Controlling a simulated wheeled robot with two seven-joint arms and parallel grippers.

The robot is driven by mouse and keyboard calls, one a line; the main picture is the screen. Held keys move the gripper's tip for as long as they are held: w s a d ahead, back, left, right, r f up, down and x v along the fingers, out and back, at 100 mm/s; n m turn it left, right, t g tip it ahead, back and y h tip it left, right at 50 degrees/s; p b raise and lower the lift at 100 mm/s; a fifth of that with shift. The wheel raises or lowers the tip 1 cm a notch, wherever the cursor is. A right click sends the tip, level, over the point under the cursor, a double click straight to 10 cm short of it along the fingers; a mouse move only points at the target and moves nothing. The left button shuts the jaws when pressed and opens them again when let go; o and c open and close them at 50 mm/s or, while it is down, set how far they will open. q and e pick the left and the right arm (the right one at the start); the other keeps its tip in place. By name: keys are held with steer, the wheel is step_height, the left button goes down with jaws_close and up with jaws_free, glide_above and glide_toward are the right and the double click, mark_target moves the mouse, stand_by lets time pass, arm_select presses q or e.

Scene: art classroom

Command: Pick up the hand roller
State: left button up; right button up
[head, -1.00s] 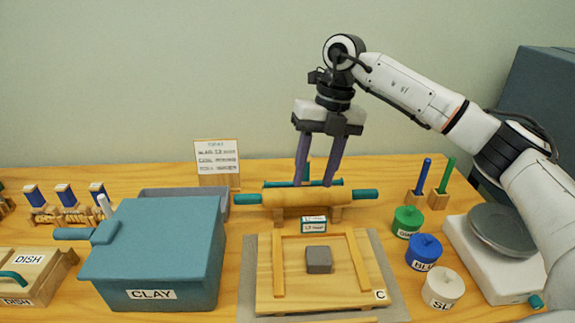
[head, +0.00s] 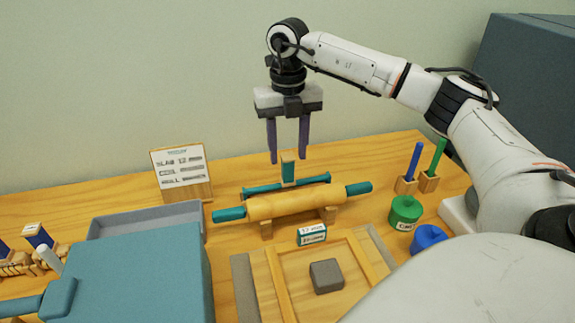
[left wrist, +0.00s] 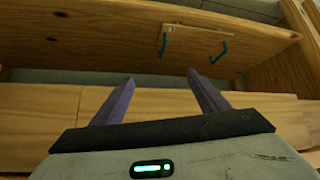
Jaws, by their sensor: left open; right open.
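The hand roller (head: 289,173) appears to be the teal roller with a short upright handle, behind the wooden rolling pin (head: 295,204) in the head view. Its lower part is partly hidden by the pin. My right gripper (head: 288,159) is open and empty, fingers pointing down. In the picture its fingertips lie either side of the handle's top; I cannot tell whether they are level with it in depth. My left gripper (left wrist: 161,78) is open and empty in the left wrist view, facing a wooden panel with teal handles (left wrist: 195,40).
The rolling pin lies on wooden rests in front of the roller. A small labelled box (head: 312,234) and a board with a grey block (head: 326,276) are nearer. A sign (head: 182,173), grey tray (head: 147,219) and teal clay bin (head: 135,275) stand left; paint pots (head: 405,212) stand right.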

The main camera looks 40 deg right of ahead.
mark_target(288, 156)
steer(key=shift+f, duration=1.55)
jaws_close()
steer(key=shift+w+r, duration=0.1)
steer(key=shift+r, duration=0.1)
